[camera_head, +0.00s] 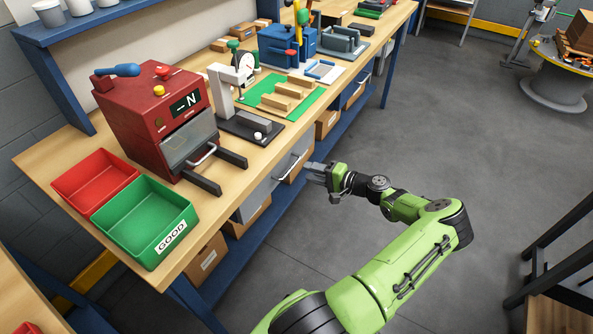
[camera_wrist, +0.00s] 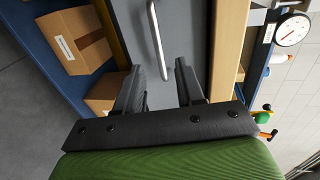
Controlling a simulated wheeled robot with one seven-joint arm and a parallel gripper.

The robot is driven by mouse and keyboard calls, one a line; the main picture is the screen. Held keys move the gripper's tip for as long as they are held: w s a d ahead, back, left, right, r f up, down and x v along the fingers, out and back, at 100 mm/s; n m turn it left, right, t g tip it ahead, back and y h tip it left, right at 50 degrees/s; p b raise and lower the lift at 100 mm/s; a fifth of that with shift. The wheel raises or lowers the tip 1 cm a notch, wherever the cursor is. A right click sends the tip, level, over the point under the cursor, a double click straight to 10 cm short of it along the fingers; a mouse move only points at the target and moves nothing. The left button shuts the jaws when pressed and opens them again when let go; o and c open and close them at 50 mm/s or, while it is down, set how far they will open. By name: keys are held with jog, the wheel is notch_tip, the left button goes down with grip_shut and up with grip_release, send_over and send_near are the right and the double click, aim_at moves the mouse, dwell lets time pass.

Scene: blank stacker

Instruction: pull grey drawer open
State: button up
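The grey drawer (camera_head: 259,197) is under the front edge of the wooden workbench, with its front seemingly flush and a bar handle (camera_head: 290,166) on it. My gripper (camera_head: 312,173) is in front of the bench, just right of the handle. In the wrist view, the drawer front (camera_wrist: 188,30) fills the middle, and the silver handle (camera_wrist: 155,35) runs up from between my two fingertips (camera_wrist: 158,68). The fingers are apart and hold nothing. The lower end of the handle lies between them in the picture; I cannot tell the depth gap.
Cardboard boxes (camera_head: 207,260) stand on the blue lower shelf (camera_head: 270,225) beneath the bench. The red press machine (camera_head: 155,115), a green bin (camera_head: 140,213) and a dial gauge stand (camera_head: 222,90) are on the bench top (camera_head: 50,150). The grey floor right of my gripper is clear.

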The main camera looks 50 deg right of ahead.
jog(key=x, duration=0.6)
jog(key=shift+b, duration=0.4)
jog(key=shift+w, duration=0.1)
grip_shut()
